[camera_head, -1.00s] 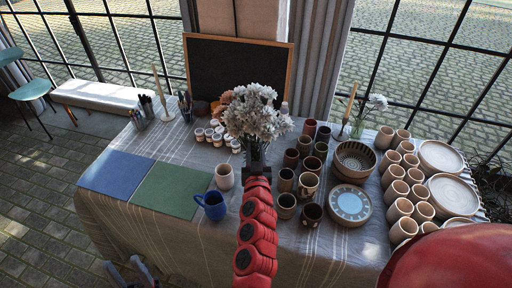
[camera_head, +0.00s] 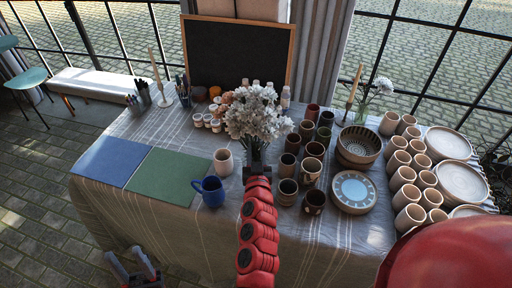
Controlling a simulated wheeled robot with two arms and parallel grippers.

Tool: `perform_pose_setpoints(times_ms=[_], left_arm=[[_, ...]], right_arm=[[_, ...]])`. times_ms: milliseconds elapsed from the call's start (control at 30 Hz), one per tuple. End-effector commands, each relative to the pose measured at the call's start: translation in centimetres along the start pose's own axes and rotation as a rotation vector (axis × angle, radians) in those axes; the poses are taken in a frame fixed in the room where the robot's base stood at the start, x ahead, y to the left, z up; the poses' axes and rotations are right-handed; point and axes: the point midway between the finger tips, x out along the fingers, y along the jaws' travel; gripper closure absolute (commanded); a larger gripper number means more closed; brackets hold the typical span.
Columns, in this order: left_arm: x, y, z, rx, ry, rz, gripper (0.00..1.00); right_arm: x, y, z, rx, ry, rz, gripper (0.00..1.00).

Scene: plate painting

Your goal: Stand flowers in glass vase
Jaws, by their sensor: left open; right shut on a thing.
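A bunch of white flowers (camera_head: 258,112) is held upright over the middle of the table. My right gripper (camera_head: 256,166) is shut on its lower end; the stems are mostly hidden by the gripper and arm. A small clear glass vase (camera_head: 361,115) with white flowers (camera_head: 381,87) stands at the back right, beside a candlestick. The held bunch is well to the left of this vase, apart from it. My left gripper (camera_head: 131,264) is open and empty at the bottom left, low in front of the table's front edge.
Several dark cups (camera_head: 313,150) and a patterned bowl (camera_head: 359,145) stand right of my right arm, with a blue-centred plate (camera_head: 353,191) in front. A blue mug (camera_head: 211,190) stands left. Pale cups (camera_head: 409,197) and plates fill the right end. A blackboard (camera_head: 238,55) stands behind.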

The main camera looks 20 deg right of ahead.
Motion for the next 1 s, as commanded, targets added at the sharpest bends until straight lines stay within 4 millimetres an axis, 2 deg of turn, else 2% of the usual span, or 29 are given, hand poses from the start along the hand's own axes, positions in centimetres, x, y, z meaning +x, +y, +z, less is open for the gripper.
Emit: perform_pose_setpoints(times_ms=[400,433,600,900,1000], left_arm=[[-0.24,0.01,0.04,0.0,0.0,0.0,0.54],[-0.24,0.01,0.05,0.0,0.0,0.0,0.54],[-0.23,0.01,0.04,0.0,0.0,0.0,0.54],[-0.18,0.01,0.03,0.0,0.0,0.0,0.54],[0.27,-0.01,-0.05,0.0,0.0,0.0,0.54]], right_arm=[[-0.03,0.01,0.34,0.001,0.001,0.001,1.0],[-0.03,0.01,0.34,0.001,0.001,0.001,0.64],[-0.03,0.01,0.34,0.0,0.001,0.001,0.33],[-0.11,-0.02,0.36,0.0,0.0,0.0,0.32],[-0.76,-0.12,0.31,0.0,-0.002,-0.002,0.32]])
